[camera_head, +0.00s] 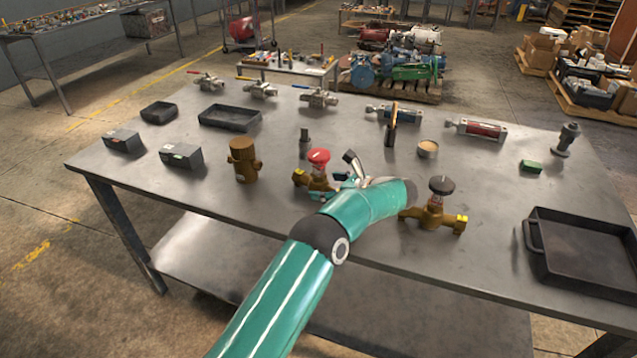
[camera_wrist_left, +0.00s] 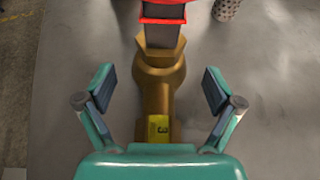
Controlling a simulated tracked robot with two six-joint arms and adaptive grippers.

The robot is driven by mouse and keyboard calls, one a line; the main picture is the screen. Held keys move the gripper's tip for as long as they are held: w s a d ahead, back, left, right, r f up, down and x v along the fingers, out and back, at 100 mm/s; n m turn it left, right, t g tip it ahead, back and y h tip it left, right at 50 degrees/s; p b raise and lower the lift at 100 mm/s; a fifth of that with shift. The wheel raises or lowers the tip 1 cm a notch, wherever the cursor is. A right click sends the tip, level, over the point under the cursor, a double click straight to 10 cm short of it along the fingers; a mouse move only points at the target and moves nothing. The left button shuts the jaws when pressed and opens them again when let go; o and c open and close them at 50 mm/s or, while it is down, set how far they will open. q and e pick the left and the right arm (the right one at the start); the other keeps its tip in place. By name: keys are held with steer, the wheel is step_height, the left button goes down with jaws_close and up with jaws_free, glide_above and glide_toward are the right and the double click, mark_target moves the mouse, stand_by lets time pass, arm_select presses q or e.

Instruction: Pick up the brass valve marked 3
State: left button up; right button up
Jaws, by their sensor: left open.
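The brass valve marked 3 (camera_wrist_left: 158,100) has a red handwheel and a yellow tag with a 3 in the left wrist view. In the head view this valve (camera_head: 318,182) stands on the table, partly covered by my left gripper (camera_head: 334,187). In the left wrist view my left gripper (camera_wrist_left: 159,88) is open, with one finger on each side of the valve body and visible gaps between. A second brass valve (camera_head: 432,216) with a black handwheel and yellow tag stands to the right. My right gripper is not in view.
A brass fitting (camera_head: 243,160) stands left of the valve, and a dark stud (camera_head: 304,142) behind it. A black tray (camera_head: 582,256) is at the table's right end. Cylinders, small boxes and more valves stand further back. The table's front left is clear.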

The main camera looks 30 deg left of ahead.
arm_select(q)
steer(key=shift+a+f, duration=0.15)
steer(key=shift+a, duration=0.25)
steer(key=c, duration=1.7)
jaws_close()
steer(key=shift+r, duration=0.25)
